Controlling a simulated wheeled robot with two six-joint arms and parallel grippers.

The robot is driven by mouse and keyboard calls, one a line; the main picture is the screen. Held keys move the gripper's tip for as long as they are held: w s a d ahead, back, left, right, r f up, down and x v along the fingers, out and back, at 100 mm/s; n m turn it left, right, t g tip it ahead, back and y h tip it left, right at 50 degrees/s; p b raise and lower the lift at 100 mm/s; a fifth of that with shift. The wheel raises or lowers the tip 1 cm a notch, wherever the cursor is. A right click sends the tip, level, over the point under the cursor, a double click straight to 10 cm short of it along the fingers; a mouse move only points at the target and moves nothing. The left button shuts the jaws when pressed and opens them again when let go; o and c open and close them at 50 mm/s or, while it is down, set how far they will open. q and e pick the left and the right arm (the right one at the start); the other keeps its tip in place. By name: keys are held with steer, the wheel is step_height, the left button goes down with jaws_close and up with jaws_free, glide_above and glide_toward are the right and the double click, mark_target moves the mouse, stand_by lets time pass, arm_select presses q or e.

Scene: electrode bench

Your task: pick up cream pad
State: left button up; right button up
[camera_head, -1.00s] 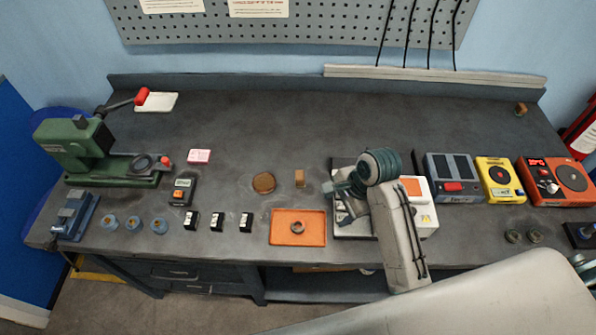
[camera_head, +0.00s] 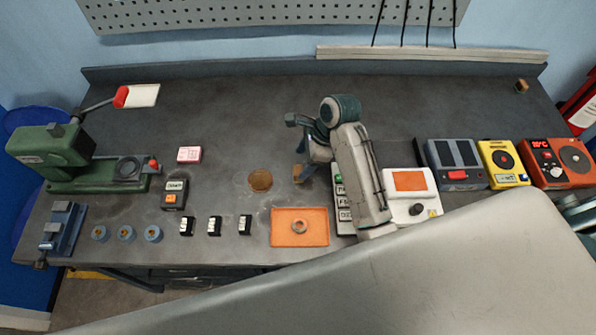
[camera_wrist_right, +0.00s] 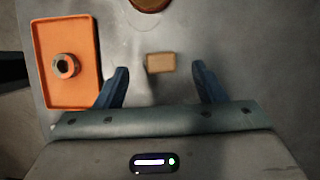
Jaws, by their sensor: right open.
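A small tan block (camera_head: 297,173), which I take for the cream pad, lies on the dark bench right of a round brown disc (camera_head: 260,180). My right gripper (camera_head: 297,146) is over the bench beside it in the head view and partly covers the block. In the right wrist view the block (camera_wrist_right: 160,63) shows between the two blue fingers, a little beyond their tips, with a gap on each side. The right gripper is open and empty. My left gripper is not in view.
An orange tray (camera_head: 282,238) with a metal ring in it lies in front of the block. A white device with an orange top (camera_head: 410,181) stands to the right. A green press (camera_head: 60,160) stands at the left. The bench's back middle is clear.

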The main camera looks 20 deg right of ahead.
mark_target(298, 170)
steer(key=shift+p+x, duration=0.5)
steer(key=shift+x, duration=0.35)
steer(key=x, duration=0.1)
steer(key=p+x, duration=0.1)
steer(key=x, duration=0.1)
steer(key=shift+d+f, duration=0.2)
steer(key=shift+f, duration=0.1)
steer(key=shift+a+f+p, duration=0.1)
steer(key=shift+f+p, duration=0.15)
steer(key=shift+p, duration=0.05)
steer(key=shift+f, duration=0.15)
steer(key=shift+w, duration=0.1)
steer(key=shift+c, duration=0.6)
steer(key=c, duration=0.4)
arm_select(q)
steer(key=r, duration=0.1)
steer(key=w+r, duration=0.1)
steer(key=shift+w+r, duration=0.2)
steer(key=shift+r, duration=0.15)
arm_select(e)
steer(key=c, duration=0.6)
